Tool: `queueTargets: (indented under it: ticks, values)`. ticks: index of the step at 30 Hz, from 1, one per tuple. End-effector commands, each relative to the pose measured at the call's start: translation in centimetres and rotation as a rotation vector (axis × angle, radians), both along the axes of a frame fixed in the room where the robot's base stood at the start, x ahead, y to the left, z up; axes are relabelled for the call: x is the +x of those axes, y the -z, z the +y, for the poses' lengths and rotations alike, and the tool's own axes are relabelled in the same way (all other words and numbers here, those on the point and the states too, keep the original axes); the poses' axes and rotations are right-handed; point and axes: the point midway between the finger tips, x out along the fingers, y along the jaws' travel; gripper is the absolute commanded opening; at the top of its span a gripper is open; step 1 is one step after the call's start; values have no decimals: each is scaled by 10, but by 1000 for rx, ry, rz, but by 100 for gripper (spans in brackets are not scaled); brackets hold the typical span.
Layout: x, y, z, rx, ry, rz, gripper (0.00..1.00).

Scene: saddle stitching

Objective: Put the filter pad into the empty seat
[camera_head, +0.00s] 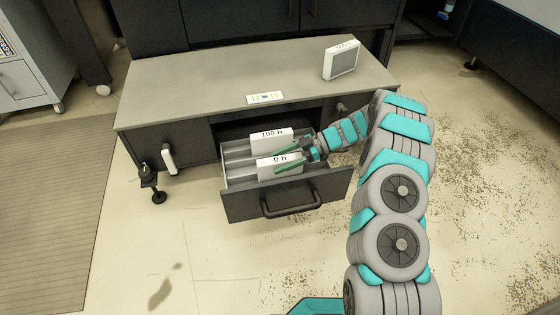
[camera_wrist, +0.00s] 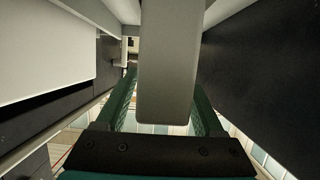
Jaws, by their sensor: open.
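Two white pad-like blocks stand upright in the open drawer in the head view. The rear one (camera_head: 270,135) has a label that looks like "100 H"; the front one (camera_head: 279,160) has a label like "0 H". My gripper (camera_head: 288,160) reaches into the drawer from the right, its green fingers along the two sides of the front block. In the wrist view, a grey-white block (camera_wrist: 167,60) lies between the two open fingers (camera_wrist: 165,95); it is not clearly gripped. I cannot make out which place is the empty seat.
The drawer (camera_head: 245,208) is pulled out below a grey worktop (camera_head: 220,85). On the worktop are a framed white block (camera_head: 341,60) and a small flat card (camera_head: 265,97). A white handle (camera_head: 168,158) and a small black stand (camera_head: 152,180) are at the left. The worktop's left side is clear.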

Motion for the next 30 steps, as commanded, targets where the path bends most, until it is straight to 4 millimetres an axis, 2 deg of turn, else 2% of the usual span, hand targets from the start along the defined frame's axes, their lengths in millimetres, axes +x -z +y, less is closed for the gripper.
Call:
queueTargets:
  ticks: [5,12,16,23,30]
  values:
    - [7,-9,-23,-1,5,-1,70]
    - [21,-26,-70,-3,5,-5,70]
    - [27,-34,-89,-2,3,-3,70]
    - [31,-40,-106,-1,2,-1,70]
    - [31,-44,-106,-4,1,8,70]
